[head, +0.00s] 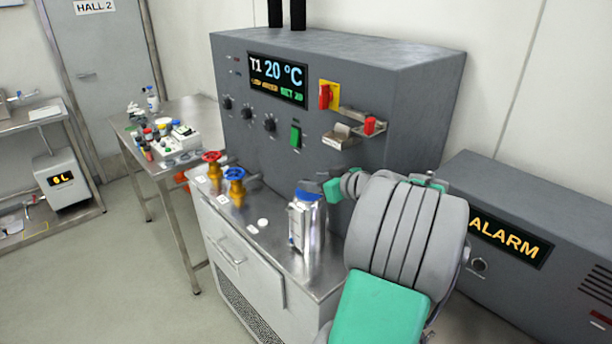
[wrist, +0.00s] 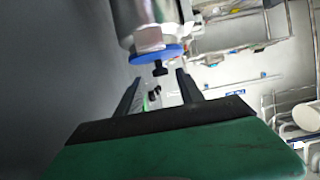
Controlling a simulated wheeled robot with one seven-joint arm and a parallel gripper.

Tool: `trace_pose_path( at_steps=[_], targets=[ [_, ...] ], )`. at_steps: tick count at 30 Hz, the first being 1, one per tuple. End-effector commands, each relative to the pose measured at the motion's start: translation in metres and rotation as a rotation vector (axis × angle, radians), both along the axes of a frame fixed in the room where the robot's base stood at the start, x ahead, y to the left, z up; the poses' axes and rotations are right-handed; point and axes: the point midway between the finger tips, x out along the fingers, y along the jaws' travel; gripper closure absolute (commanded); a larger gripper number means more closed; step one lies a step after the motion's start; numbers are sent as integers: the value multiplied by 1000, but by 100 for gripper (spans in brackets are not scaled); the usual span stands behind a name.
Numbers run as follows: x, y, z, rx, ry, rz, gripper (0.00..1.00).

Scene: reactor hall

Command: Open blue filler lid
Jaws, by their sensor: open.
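The blue filler lid (head: 308,193) sits on top of a shiny metal vessel (head: 308,235) on the steel counter. In the wrist view the lid shows as a blue disc (wrist: 152,54) with a small black knob, against the vessel's end (wrist: 150,18). The lid looks shut. My gripper (wrist: 158,84) is open, its two dark fingers apart on either side of the knob's line, with nothing seen between them. The knob appears just beyond or level with the fingertips; contact cannot be told. In the head view my arm covers the area right of the vessel, and the fingers are hard to make out.
Behind is a grey control cabinet (head: 400,85) with a display, knobs and switches. A side table (head: 180,108) holds small items. An alarm box (head: 560,230) stands right. Open floor lies front left.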

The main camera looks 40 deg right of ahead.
Motion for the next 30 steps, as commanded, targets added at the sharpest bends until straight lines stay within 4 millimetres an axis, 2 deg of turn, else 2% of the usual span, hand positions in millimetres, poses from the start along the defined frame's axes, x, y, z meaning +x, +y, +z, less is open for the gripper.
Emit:
trace_pose_path(
  at_steps=[3, 6, 14, 30],
  targets=[
    [20, 3, -6, 2, 2, 7, 56],
    [28, 2, -10, 0, 2, 2, 56],
    [30, 1, -13, 0, 2, -1, 56],
    [29, 1, -13, 0, 2, -2, 99]
  ],
)
